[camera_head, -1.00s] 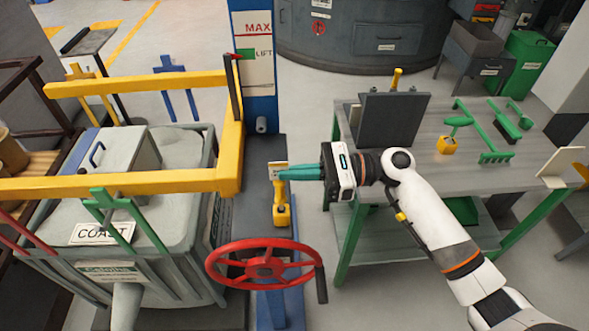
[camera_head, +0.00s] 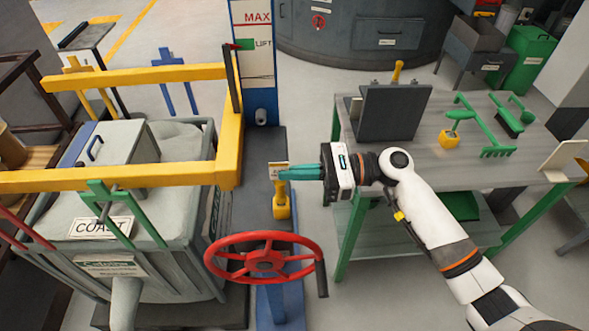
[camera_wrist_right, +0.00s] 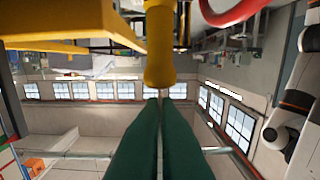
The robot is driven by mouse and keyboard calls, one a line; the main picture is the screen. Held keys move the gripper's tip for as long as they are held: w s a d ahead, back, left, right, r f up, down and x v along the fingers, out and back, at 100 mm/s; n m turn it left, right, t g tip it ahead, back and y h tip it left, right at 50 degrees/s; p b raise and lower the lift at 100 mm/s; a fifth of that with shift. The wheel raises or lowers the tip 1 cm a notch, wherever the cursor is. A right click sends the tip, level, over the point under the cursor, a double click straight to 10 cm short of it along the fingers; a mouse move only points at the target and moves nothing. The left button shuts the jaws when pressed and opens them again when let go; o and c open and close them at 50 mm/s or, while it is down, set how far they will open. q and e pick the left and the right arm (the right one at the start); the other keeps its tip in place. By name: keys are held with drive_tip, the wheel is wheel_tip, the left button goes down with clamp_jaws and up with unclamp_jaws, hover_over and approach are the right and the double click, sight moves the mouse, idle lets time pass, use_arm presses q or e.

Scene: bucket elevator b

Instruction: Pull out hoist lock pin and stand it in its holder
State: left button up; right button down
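The yellow hoist lock pin (camera_head: 281,205) stands upright in front of the blue post, to the right of the yellow frame. My right gripper (camera_head: 284,173) reaches in from the right, its teal fingers level at the pin's top and partly hiding it. In the right wrist view the pin's thick yellow end (camera_wrist_right: 159,72) lies right at the fingertips (camera_wrist_right: 161,100). A narrow gap shows between the fingers, but I cannot tell whether they hold the pin. My left gripper is out of view. I cannot make out for sure which thing is the pin's holder.
A red handwheel (camera_head: 266,259) stands just in front of the pin. The yellow frame (camera_head: 230,150) and grey bucket (camera_head: 180,245) are left.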

drive_tip(key=shift+f+b, duration=0.3)
drive_tip(key=shift+f, duration=0.25)
drive_tip(key=c, duration=1.6)
unclamp_jaws()
drive_tip(key=shift+d, duration=0.1)
drive_tip(key=d+b, duration=0.4)
drive_tip(key=d, duration=0.8)
drive_tip(key=shift+a, duration=0.1)
